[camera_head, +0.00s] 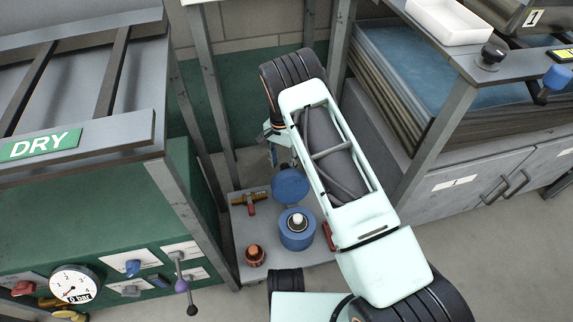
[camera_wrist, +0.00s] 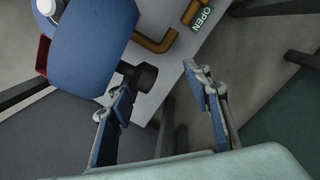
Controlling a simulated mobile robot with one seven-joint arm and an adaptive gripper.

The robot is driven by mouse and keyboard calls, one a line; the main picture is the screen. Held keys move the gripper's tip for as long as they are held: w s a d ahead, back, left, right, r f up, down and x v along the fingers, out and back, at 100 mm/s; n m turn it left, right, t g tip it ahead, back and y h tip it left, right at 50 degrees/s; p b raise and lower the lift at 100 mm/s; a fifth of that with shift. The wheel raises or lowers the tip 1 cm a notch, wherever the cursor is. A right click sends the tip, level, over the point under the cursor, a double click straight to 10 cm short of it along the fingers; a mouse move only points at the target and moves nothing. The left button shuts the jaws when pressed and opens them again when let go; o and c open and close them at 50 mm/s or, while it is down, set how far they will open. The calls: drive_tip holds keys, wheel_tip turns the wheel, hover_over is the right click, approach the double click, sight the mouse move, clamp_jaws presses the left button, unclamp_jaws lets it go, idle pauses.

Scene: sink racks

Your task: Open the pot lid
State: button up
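The blue pot (camera_head: 297,238) stands on a small grey table, with a white-topped item inside its open mouth. Its round blue lid (camera_head: 290,186) is swung up at the back of the pot, off the opening. In the wrist view the lid (camera_wrist: 90,50) fills the upper left, with its dark knob (camera_wrist: 140,76) facing my gripper; the pot rim (camera_wrist: 62,8) shows in the corner. My gripper (camera_wrist: 158,80) is open, with its fingers apart and nothing between the pads. The knob is near the left fingertip; I cannot tell whether they touch.
The small table (camera_head: 238,222) also holds an orange-brown handle piece (camera_head: 250,198), a copper item (camera_head: 255,256) and a red item (camera_head: 328,236). A DRY rack (camera_head: 80,150) stands left. Metal posts flank the table. A counter with cabinets (camera_head: 455,185) is at right.

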drive_tip(key=shift+o, duration=0.7)
drive_tip(key=shift+w+a, duration=0.15)
drive_tip(key=shift+a, duration=0.3)
drive_tip(key=shift+d+r, duration=0.1)
drive_tip(key=shift+d, duration=0.1)
wheel_tip(320, 180, up, 12)
drive_tip(key=w, duration=0.1)
drive_tip(key=shift+w, duration=0.15)
drive_tip(key=shift+f, duration=0.2)
